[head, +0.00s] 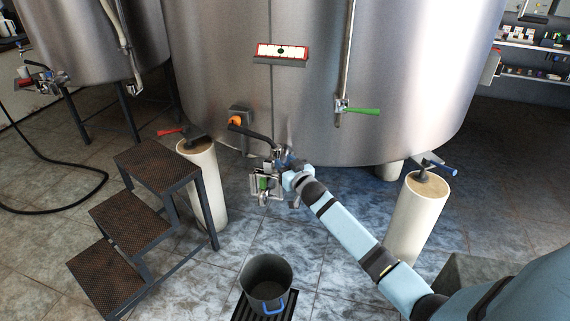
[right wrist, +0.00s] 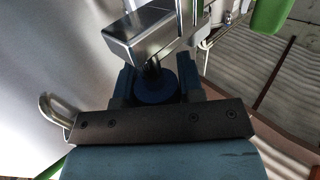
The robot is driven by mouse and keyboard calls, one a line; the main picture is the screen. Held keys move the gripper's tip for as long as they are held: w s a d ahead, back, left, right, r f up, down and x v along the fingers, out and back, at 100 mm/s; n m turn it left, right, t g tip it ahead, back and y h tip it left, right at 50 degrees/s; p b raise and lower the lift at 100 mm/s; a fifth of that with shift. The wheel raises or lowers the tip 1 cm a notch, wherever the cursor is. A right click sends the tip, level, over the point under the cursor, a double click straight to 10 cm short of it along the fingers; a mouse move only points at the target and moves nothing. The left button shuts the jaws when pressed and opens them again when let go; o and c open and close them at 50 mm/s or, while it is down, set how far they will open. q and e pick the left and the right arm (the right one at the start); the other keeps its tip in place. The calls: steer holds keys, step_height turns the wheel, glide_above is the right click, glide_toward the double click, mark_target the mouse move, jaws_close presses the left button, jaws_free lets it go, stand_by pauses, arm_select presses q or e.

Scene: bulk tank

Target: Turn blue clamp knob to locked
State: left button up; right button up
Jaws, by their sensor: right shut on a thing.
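The blue clamp knob (right wrist: 154,88) shows in the right wrist view as a dark blue round piece between my fingers, below a shiny metal block and stem. My right gripper (head: 284,164) is at the valve fitting low on the front of the big steel tank. It also shows in the right wrist view (right wrist: 156,86), with its two fingers on either side of the knob, shut on it. In the head view the gripper and arm hide most of the knob. The knob's turn angle cannot be read. My left gripper is not in view.
Steps (head: 160,167) stand to the left and a bucket (head: 266,279) below. Pillars carry a red lever (head: 171,132) and a blue lever (head: 441,167).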

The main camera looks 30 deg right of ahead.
steer(key=shift+h, duration=0.3)
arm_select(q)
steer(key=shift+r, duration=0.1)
arm_select(e)
steer(key=o, duration=0.9)
steer(key=shift+s, duration=0.55)
arm_select(q)
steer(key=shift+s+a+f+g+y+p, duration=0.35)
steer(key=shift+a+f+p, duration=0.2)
steer(key=shift+p, duration=0.85)
arm_select(e)
steer(key=shift+s+a, duration=0.2)
steer(key=shift+s, duration=1.9)
steer(key=shift+s+a, duration=0.2)
steer(key=shift+s, duration=1.95)
steer(key=shift+s+a, duration=0.2)
steer(key=shift+s, duration=1.9)
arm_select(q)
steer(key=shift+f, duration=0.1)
